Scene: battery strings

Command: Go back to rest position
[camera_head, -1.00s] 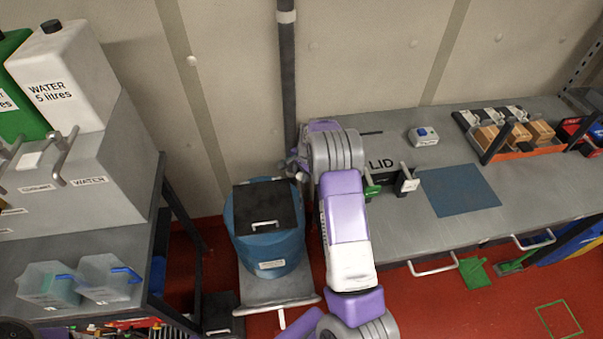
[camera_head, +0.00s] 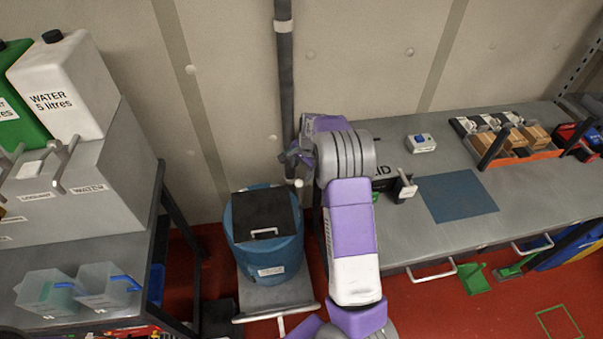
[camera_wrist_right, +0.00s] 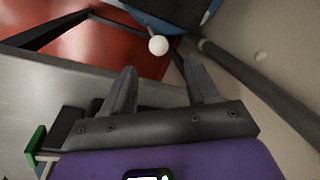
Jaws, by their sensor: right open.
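My right arm rises from the bottom middle of the head view, and its gripper (camera_head: 293,158) is in front of the wall pipe, just above and behind the blue drum (camera_head: 240,240). In the right wrist view the right gripper (camera_wrist_right: 160,82) has its two fingers apart with nothing between them. A small white ball (camera_wrist_right: 158,45) shows beyond the fingertips; the ball also shows below the gripper in the head view (camera_head: 299,183). My left gripper is not in view.
The grey bench (camera_head: 400,240) on the right bears a blue mat (camera_head: 457,196), a small white box (camera_head: 421,143) and an orange tray (camera_head: 530,156). My arm partly covers the LID holder. On the left stand a white water can (camera_head: 68,85) and two clear jugs (camera_head: 105,285). Red floor lies between.

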